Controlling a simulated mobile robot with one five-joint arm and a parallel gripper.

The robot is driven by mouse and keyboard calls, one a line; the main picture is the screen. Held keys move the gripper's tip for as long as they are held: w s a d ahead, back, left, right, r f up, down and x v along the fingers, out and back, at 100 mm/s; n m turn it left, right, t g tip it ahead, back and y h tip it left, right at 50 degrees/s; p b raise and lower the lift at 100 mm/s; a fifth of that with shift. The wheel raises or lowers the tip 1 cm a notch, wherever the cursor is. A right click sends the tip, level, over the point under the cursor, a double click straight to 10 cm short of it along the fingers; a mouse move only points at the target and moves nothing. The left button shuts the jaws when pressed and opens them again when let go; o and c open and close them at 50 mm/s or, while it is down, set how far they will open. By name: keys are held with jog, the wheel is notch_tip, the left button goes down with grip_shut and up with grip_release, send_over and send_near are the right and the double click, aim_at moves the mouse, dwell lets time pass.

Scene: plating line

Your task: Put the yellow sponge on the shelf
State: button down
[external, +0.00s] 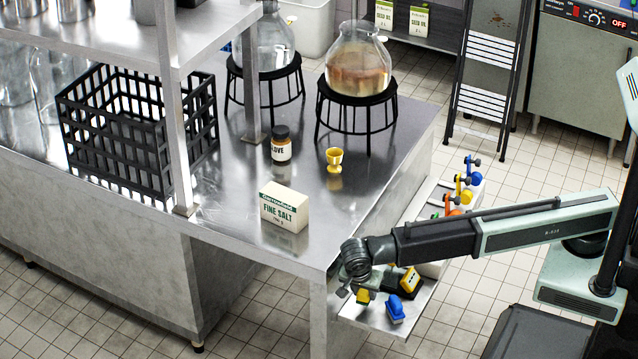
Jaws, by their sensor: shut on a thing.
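My gripper (359,291) is at the near right corner of the steel counter (225,212), pointing down. It is shut on a small yellow block, the yellow sponge (363,297), which is partly hidden by the jaws. The sponge appears to be just above the near end of the low side ledge (418,307); whether it touches is unclear. A raised steel shelf (215,28) stands on posts above the counter at the upper left.
A blue item (396,309) and a yellow-and-black item (409,281) are close right of my gripper. A salt box (284,208), brown jar (281,146), yellow cup (334,158) and black crate (115,135) stand on the counter. Glass jars on stands are behind.

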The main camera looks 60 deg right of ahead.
aim_at(364, 300)
notch_tip(364, 300, down, 4)
jog(key=b, duration=0.3)
jog(key=shift+r, duration=0.25)
jog(key=shift+f, duration=0.15)
jog(key=c, duration=1)
grip_release()
jog(key=shift+a+r+p, duration=0.1)
jog(key=shift+r+p, duration=0.2)
jog(key=shift+r, duration=0.15)
jog(key=p+v, duration=0.3)
jog(key=shift+r, duration=0.2)
jog(key=a, duration=1.1)
jog(key=shift+s+a+f+b, duration=0.4)
jog(key=shift+s+f, duration=0.05)
jog(key=shift+f, duration=0.05)
